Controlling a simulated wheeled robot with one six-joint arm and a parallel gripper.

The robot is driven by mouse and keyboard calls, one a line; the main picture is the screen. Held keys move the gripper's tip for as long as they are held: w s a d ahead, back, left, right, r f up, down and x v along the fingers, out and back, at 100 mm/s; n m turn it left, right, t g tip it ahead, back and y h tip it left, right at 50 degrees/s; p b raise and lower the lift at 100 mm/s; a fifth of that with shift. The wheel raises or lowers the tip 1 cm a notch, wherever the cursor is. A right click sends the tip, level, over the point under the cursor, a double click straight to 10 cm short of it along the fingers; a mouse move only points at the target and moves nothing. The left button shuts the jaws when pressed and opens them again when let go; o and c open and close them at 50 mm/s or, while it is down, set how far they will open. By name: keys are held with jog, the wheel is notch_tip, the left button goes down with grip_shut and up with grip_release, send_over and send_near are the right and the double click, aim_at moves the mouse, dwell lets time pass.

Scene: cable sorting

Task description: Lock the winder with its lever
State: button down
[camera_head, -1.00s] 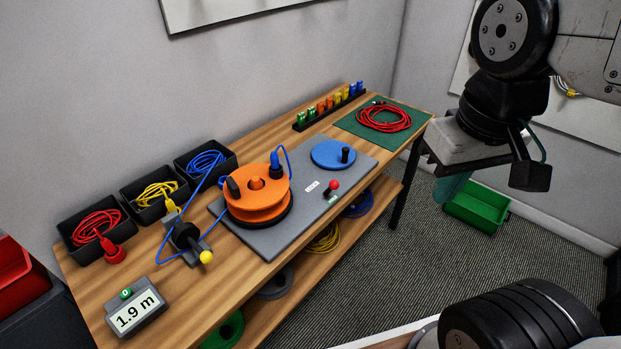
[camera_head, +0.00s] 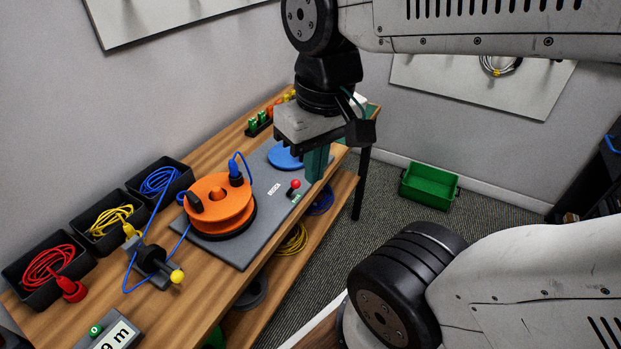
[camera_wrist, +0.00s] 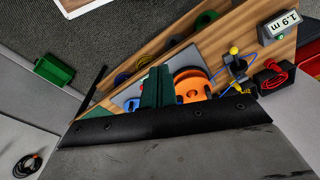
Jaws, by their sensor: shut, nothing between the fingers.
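The winder is an orange reel (camera_head: 222,204) on a grey base plate (camera_head: 245,250), with a blue plug (camera_head: 236,177) standing on its top. A blue cable runs from it to the left. A small red-knobbed lever (camera_head: 295,184) stands on the plate to the right of the reel, beside a small green label. My gripper (camera_head: 318,165) is above the right part of the plate, near the lever and apart from it. Its green fingers are shut and empty. In the wrist view the fingers (camera_wrist: 157,88) hide part of the plate, and the orange reel (camera_wrist: 191,85) shows beside them.
A blue disc (camera_head: 285,156) is partly hidden behind my gripper. A clamp with a yellow knob (camera_head: 177,276) stands left of the reel. Black bins with red (camera_head: 48,267), yellow and blue cables line the table's back. A green crate (camera_head: 430,187) is on the floor.

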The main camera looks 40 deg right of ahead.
jog(key=w+d+f+m+g+y, duration=0.1)
jog(key=w+d+f+m+y, duration=0.55)
jog(key=w+d+m, duration=0.35)
jog(key=w+d+f+m+t+y, duration=0.2)
jog(key=d+f+m+t, duration=0.3)
jog(key=d+f+m, duration=0.6)
jog(key=w+d+f, duration=0.1)
jog(key=d+f, duration=0.1)
jog(key=d, duration=0.3)
jog(key=shift+d+m+t, duration=0.25)
jog(key=shift+m+t, duration=0.05)
jog(key=shift+m, duration=0.1)
jog(key=shift+f, duration=0.1)
send_near(292, 189)
jog(key=shift+w+a+f, duration=0.25)
jog(key=shift+a+f, duration=0.05)
jog(key=shift+f, duration=0.25)
jog(key=shift+w+a+f, duration=0.25)
jog(key=shift+f, duration=0.35)
jog(key=shift+w+a+f, duration=0.25)
jog(key=shift+a+f, duration=0.05)
jog(key=shift+f, duration=0.25)
